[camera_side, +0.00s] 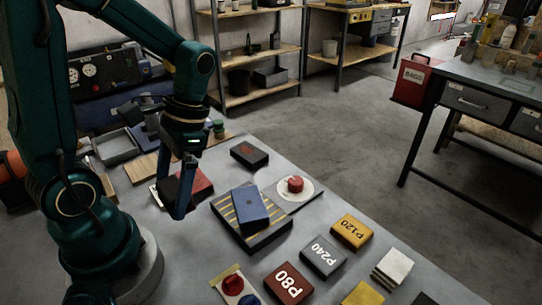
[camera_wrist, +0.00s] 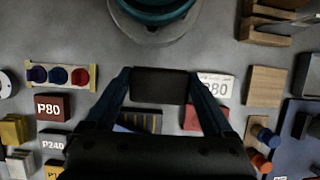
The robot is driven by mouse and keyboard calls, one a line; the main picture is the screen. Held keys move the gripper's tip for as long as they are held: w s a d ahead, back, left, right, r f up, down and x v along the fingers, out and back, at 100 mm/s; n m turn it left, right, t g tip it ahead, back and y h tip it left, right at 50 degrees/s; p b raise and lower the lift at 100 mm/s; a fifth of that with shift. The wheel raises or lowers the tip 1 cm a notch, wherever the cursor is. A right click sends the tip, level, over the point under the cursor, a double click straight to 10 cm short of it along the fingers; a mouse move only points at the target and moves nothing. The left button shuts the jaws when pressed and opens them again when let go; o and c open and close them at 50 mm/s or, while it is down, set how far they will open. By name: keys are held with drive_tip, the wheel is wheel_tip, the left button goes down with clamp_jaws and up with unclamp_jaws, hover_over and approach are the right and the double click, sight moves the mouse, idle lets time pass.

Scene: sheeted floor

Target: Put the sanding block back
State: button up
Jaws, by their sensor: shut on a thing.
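My gripper (camera_side: 179,208) points down over the left part of the grey sheeted surface. In the wrist view its fingers (camera_wrist: 160,76) are shut on a plain dark block (camera_wrist: 160,88), likely the sanding block. In the side view the dark block (camera_side: 170,189) is mostly hidden by the fingers; its height above the sheet is unclear. A white card with red print (camera_wrist: 216,86) lies beside it. A red block (camera_side: 202,184) sits just right of the gripper. Farther right, a blue block (camera_side: 241,207) rests on a dark tray with yellow stripes (camera_side: 277,232).
Blocks marked P80 (camera_side: 288,284), P240 (camera_side: 323,257) and P120 (camera_side: 352,231) stand at the front right. A black block (camera_side: 249,154) and a white disc with a red knob (camera_side: 308,192) lie behind the tray. A wooden board (camera_side: 143,167) is at the left.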

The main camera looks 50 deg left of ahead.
hover_over(198, 250)
drive_tip(key=w, duration=0.2)
drive_tip(key=x, duration=0.3)
drive_tip(key=shift+w+f, duration=0.3)
drive_tip(key=shift+f, duration=2.05)
drive_tip(key=o, duration=1)
drive_tip(key=shift+f, duration=0.15)
drive_tip(key=shift+o, duration=0.2)
wheel_tip(198, 250, up, 15)
drive_tip(key=w+t, duration=0.1)
drive_tip(key=t, duration=0.9)
drive_tip(key=shift+w, duration=0.25)
